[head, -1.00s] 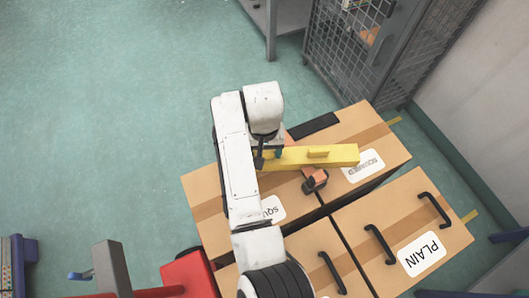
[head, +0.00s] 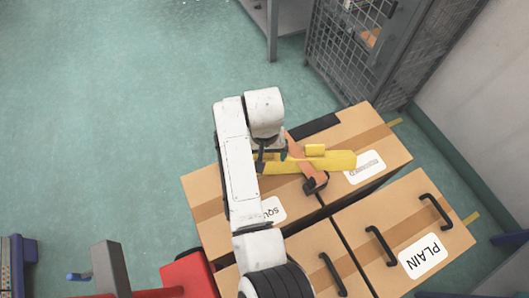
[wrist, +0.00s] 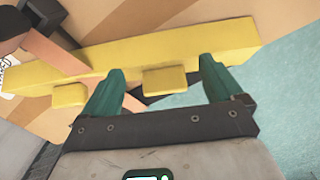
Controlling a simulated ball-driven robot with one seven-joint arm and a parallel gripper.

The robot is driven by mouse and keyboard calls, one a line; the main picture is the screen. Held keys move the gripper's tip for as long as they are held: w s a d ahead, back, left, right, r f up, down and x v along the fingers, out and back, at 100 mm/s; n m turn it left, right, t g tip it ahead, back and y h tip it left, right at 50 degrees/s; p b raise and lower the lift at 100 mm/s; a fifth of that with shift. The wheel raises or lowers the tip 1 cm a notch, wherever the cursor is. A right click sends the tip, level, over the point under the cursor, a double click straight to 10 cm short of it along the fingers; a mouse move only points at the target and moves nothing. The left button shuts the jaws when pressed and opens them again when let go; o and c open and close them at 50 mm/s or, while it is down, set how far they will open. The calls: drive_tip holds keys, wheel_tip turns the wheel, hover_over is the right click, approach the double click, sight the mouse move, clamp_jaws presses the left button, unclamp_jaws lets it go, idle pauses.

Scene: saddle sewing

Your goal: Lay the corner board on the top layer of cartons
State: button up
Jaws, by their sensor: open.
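In the head view my arm covers the board's left end.
A carton marked PLAIN (head: 385,225) with black handles stands in front, beyond a dark gap. A black bar (head: 318,127) lies at the back edge. A wire cage (head: 350,55) stands behind. Red equipment (head: 188,272) is at lower left; green floor is open at left.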

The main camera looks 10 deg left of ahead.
wheel_tip(320, 180, up, 12)
drive_tip(key=p, duration=0.2)
idle(0.4)
